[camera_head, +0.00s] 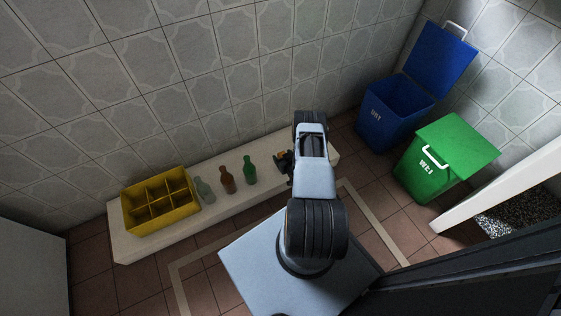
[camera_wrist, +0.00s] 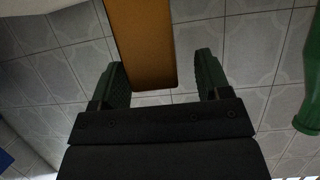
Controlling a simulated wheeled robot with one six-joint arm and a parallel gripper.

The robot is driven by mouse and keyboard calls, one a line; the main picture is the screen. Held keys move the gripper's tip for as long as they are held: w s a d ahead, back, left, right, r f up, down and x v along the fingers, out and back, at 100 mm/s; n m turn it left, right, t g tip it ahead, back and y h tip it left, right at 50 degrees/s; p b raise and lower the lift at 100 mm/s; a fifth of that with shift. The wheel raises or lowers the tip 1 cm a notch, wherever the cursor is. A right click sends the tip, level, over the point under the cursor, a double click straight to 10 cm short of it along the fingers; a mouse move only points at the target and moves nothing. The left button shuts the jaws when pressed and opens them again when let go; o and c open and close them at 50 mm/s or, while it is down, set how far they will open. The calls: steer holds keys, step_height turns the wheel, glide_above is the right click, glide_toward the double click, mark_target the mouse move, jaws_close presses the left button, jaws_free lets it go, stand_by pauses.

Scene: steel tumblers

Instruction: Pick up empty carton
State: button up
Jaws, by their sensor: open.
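An orange-brown carton (camera_wrist: 143,40) shows in the wrist view, its near end lying between the two fingers of my gripper (camera_wrist: 163,72). The fingers are spread. The carton is close to the left finger, with a clear gap to the right finger. I cannot tell whether it touches the left one. In the head view my gripper (camera_head: 284,161) is low over the white ledge, right of the green bottle. A small orange patch shows beside the fingers there; my arm hides most of that spot.
A yellow divided crate (camera_head: 157,227) stands on the white ledge (camera_head: 225,206). Clear (camera_head: 205,190), brown (camera_head: 227,180) and green bottles (camera_head: 250,170) stand beside it. The green bottle (camera_wrist: 312,85) is at the right in the wrist view. Open blue (camera_head: 388,112) and lidded green bins (camera_head: 428,178) stand right.

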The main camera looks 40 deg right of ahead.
steer(key=shift+s+d, duration=0.15)
steer(key=c, duration=1.2)
steer(key=shift+r, duration=0.1)
